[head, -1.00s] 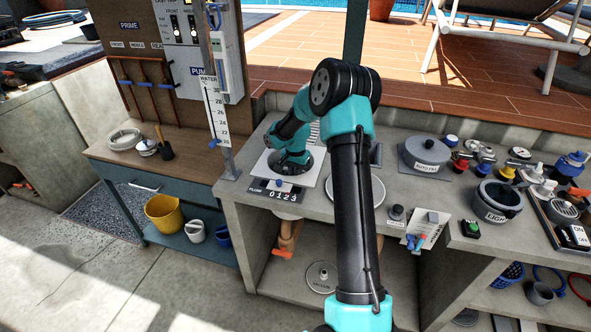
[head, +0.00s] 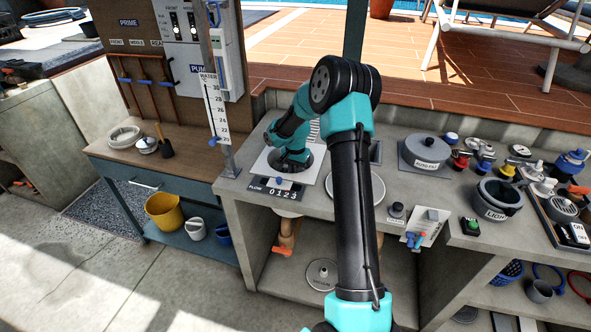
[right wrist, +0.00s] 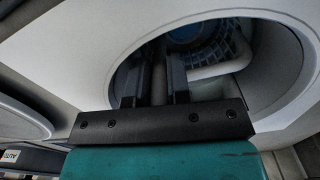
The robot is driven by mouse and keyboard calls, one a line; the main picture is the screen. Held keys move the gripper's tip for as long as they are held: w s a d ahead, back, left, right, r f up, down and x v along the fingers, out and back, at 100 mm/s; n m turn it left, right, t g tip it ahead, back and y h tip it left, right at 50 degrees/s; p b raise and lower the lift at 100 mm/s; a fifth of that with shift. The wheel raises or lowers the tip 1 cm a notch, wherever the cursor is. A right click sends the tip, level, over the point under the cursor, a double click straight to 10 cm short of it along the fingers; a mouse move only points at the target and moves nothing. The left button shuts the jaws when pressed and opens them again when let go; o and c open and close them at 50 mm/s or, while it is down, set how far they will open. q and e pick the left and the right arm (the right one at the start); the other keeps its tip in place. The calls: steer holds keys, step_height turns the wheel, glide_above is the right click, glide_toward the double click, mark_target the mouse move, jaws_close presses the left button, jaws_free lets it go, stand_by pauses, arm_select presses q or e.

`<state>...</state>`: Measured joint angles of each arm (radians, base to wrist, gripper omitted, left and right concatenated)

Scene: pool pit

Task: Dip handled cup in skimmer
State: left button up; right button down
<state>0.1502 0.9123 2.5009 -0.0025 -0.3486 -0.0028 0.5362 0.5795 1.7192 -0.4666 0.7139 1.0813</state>
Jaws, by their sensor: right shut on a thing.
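The skimmer is a white square plate (head: 256,166) with a round opening, set in the concrete counter. My right gripper (right wrist: 158,65) points down into this opening, with its fingers inside the rim. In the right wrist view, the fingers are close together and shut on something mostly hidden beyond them. A light grey curved bar (right wrist: 212,70) beside the fingertips looks like part of the handled cup. A blue ribbed basket (right wrist: 190,38) shows deeper in the opening. In the head view my right wrist and forearm hide the fingers and the cup. My left gripper is out of view.
A flow readout (head: 279,191) sits at the plate's front edge. A post with a water scale (head: 216,110) stands left of the skimmer. A yellow bucket (head: 164,211) is on the lower left shelf.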

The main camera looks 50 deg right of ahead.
steer(key=shift+r, duration=0.15)
stand_by(0.3)
step_height(320, 180, up, 16)
steer(key=shift+r, duration=0.2)
stand_by(2.7)
steer(key=shift+f, duration=0.15)
stand_by(0.8)
steer(key=shift+f, duration=2.15)
